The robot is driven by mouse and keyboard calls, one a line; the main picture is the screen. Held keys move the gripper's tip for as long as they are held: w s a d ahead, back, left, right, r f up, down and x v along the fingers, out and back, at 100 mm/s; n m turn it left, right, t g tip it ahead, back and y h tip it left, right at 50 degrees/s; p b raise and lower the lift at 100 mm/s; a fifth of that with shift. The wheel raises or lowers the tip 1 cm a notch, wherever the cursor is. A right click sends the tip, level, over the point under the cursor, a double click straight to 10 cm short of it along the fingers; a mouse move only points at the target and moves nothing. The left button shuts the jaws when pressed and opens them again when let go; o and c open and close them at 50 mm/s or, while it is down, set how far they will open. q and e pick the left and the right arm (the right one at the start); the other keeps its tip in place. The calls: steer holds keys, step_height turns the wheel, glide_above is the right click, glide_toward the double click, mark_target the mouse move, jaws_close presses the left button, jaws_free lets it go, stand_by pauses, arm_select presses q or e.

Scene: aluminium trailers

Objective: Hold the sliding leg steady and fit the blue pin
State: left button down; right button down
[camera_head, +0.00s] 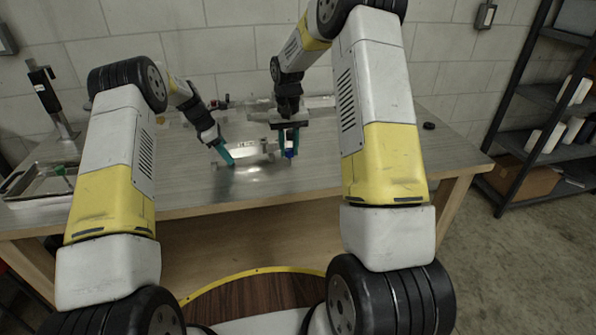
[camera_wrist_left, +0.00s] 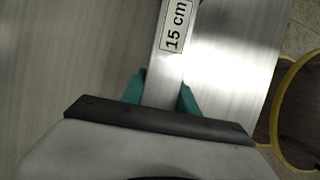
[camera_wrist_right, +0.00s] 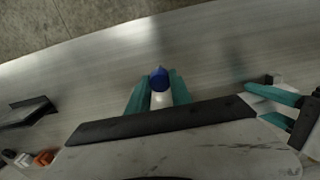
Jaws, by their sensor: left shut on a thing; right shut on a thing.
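The sliding leg is a bare aluminium bar (camera_wrist_left: 168,62) with a "15 cm" label in the left wrist view. My left gripper (camera_wrist_left: 162,96) is shut on it, one teal finger on each side. In the head view, my left gripper (camera_head: 226,158) is at the left end of the aluminium part (camera_head: 252,148) over the table. My right gripper (camera_head: 289,146) is to its right, shut on the blue pin (camera_head: 289,153). In the right wrist view the pin's round blue head (camera_wrist_right: 158,76) sticks out beyond the teal fingers, with a pale part below. I cannot see any hole.
A metal tray (camera_head: 22,188) with a green item stands at the table's left end, near a black-topped stand (camera_head: 42,80). A small black object (camera_head: 428,125) lies at the right. The table (camera_head: 315,180) in front of the grippers is clear.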

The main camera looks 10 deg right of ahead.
steer(key=w+a+r+n, duration=0.2)
steer(key=w+a+r, duration=0.25)
steer(key=w, duration=0.45)
step_height(320, 180, up, 5)
steer(key=n, duration=0.1)
glide_above(261, 146)
steer(key=w+d, duration=0.2)
steer(key=shift+a+r+n, duration=0.3)
steer(key=shift+a+r, duration=0.15)
steer(key=shift+r, duration=0.05)
steer(key=shift+t, duration=0.4)
steer(key=shift+f, duration=2.9)
steer(key=shift+f, duration=2.5)
steer(key=c, duration=1.1)
jaws_free()
